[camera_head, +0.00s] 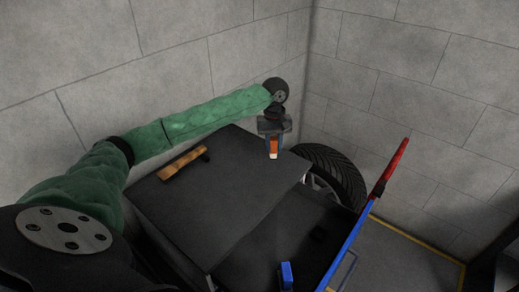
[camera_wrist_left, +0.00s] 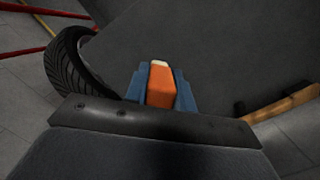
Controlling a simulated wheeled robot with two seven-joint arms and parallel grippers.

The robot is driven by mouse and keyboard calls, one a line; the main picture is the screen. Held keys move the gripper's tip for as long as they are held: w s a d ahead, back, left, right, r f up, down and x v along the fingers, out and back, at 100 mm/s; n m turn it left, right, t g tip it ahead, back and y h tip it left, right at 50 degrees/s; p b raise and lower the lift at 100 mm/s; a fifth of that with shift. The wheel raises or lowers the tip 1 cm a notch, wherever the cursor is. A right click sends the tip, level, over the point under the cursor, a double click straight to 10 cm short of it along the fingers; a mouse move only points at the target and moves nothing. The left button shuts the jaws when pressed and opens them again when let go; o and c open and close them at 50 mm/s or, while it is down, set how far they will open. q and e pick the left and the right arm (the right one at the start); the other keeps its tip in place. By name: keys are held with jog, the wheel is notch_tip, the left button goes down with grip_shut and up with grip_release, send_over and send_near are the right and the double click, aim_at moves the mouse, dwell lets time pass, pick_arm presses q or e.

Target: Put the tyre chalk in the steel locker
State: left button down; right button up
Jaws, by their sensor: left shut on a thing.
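The tyre chalk (camera_head: 273,148), an orange stick with a pale tip, is held between the fingers of my left gripper (camera_head: 272,141). In the left wrist view the chalk (camera_wrist_left: 160,85) sits between the two blue fingers, pale tip pointing away from the gripper. The gripper is over the back right part of a dark flat-topped box (camera_head: 215,200); I cannot tell the exact gap. I cannot tell whether this box is the steel locker; no opening in it is clearly visible. My right gripper is not in view.
A wooden-handled tool (camera_head: 183,163) lies on the box's left side. A tyre (camera_head: 335,168) stands behind its right edge. A red and blue bar (camera_head: 388,172) slants up at the right. A blue block (camera_head: 287,274) is near the front. Grey walls close off the back.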

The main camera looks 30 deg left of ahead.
pick_arm(q)
jog(key=a+f+p, duration=0.1)
jog(key=a+f, duration=0.1)
jog(key=w+a+f+p, duration=0.1)
jog(key=a+f, duration=0.1)
jog(key=a, duration=0.1)
jog(key=shift+f+p, duration=0.25)
jog(key=shift+p, duration=0.05)
jog(key=shift+f+p, duration=0.45)
jog(key=shift+f, duration=0.85)
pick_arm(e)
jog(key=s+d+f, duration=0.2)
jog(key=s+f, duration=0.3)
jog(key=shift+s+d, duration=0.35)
pick_arm(q)
jog(key=shift+w, duration=0.1)
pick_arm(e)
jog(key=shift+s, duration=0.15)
pick_arm(q)
jog(key=c, duration=1.2)
grip_release()
jog(key=shift+f, duration=0.1)
jog(key=shift+o, duration=0.2)
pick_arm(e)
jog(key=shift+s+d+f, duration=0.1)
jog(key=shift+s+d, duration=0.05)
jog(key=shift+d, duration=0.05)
